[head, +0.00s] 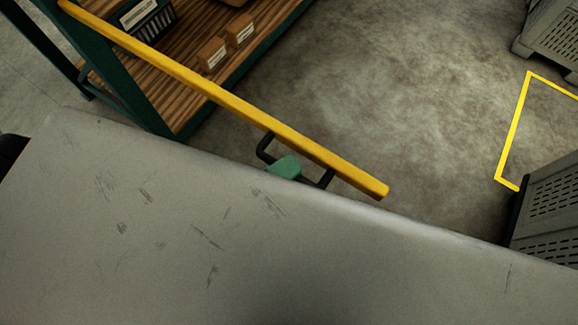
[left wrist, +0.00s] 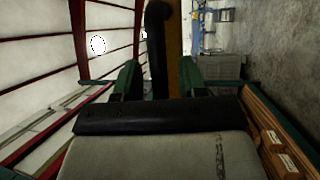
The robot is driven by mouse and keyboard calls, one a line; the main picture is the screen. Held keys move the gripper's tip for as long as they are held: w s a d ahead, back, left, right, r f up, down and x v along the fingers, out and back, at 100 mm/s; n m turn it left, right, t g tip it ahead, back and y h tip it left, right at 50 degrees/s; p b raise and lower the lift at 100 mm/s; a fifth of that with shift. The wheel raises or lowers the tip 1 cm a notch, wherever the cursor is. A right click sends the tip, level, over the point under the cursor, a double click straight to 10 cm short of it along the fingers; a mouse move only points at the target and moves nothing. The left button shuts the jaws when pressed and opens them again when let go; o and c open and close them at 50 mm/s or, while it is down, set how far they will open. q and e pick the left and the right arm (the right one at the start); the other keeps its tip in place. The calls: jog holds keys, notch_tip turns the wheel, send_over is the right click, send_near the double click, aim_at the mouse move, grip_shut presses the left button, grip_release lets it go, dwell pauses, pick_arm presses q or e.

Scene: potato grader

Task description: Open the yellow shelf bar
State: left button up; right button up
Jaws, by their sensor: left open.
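The yellow shelf bar (head: 225,98) runs from the green shelf frame at the upper left down to the middle right of the head view, swung out over the floor. A black handle (head: 264,146) is fixed near its free end. My left gripper (head: 285,167) shows only as a green tip at the handle; the rest is hidden behind a grey part in front. In the left wrist view my left gripper (left wrist: 160,82) is open, one green finger on each side of the black handle (left wrist: 158,40). The yellow bar (left wrist: 187,75) shows just behind it. I cannot tell whether the fingers touch the handle.
The shelf's wooden deck (head: 185,95) holds small cardboard boxes (head: 212,54) and a dark crate (head: 150,25). Grey slatted crates stand at the right (head: 548,205) and upper right (head: 552,30). A yellow floor line (head: 513,130) lies near them. The concrete floor between is clear.

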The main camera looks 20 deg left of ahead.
pick_arm(q)
jog(key=shift+s, duration=0.1)
jog(key=shift+s+a+f, duration=0.1)
jog(key=shift+s+f, duration=0.1)
jog(key=b+v, duration=0.4)
jog(key=v, duration=0.6)
jog(key=shift+r, duration=0.15)
jog(key=shift+a, duration=0.1)
jog(key=shift+s, duration=0.1)
